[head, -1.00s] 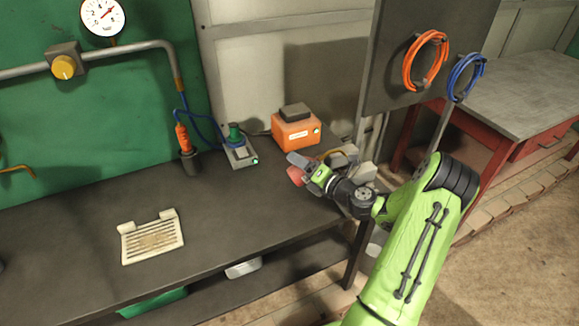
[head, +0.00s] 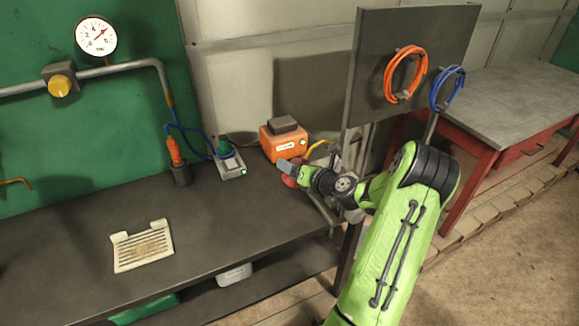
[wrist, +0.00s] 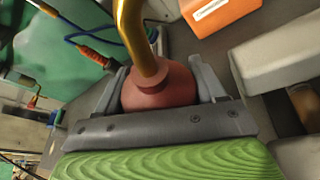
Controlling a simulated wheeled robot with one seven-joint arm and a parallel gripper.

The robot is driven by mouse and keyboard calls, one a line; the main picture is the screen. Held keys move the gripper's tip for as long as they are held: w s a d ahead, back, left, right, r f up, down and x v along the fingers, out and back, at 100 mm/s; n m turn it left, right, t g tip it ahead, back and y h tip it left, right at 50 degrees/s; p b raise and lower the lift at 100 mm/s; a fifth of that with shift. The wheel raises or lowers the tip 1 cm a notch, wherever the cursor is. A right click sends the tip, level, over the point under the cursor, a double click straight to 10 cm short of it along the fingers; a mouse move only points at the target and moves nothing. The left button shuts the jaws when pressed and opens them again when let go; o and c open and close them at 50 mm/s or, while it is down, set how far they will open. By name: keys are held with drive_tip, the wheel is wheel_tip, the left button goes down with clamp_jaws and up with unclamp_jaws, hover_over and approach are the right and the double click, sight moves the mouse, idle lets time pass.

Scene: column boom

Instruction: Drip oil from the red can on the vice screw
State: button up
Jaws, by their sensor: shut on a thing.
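The red can (head: 289,181) is in my gripper (head: 294,171), above the right end of the dark bench. In the wrist view the can (wrist: 160,88) sits between the two grey fingers of my gripper (wrist: 163,90). Its brass spout (wrist: 140,35) rises from the can and leaves the top of the picture, so the tip is hidden there. The head view shows a bit of the spout (head: 320,147) beside my arm. The grey vice (wrist: 275,60) is to the right of the can in the wrist view, apart from it. A brown round part (wrist: 305,103), possibly its screw, shows below its block.
An orange box (head: 284,144) stands behind my gripper on the bench (head: 90,215). A soldering-type tool in a holder (head: 179,165) and a small grey device (head: 230,166) stand left of it. A dark upright panel (head: 375,70) with cable coils rises close to my arm.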

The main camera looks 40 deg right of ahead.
drive_tip(key=s+d+r+n+g+h+p, duration=0.1)
drive_tip(key=s+d+r+n+h+p, duration=0.1)
drive_tip(key=d+r+n+p, duration=0.2)
wheel_tip(320, 180, up, 2)
drive_tip(key=shift+d+r+g+p, duration=0.1)
drive_tip(key=shift+d+g+p, duration=0.1)
drive_tip(key=shift+g+p, duration=0.35)
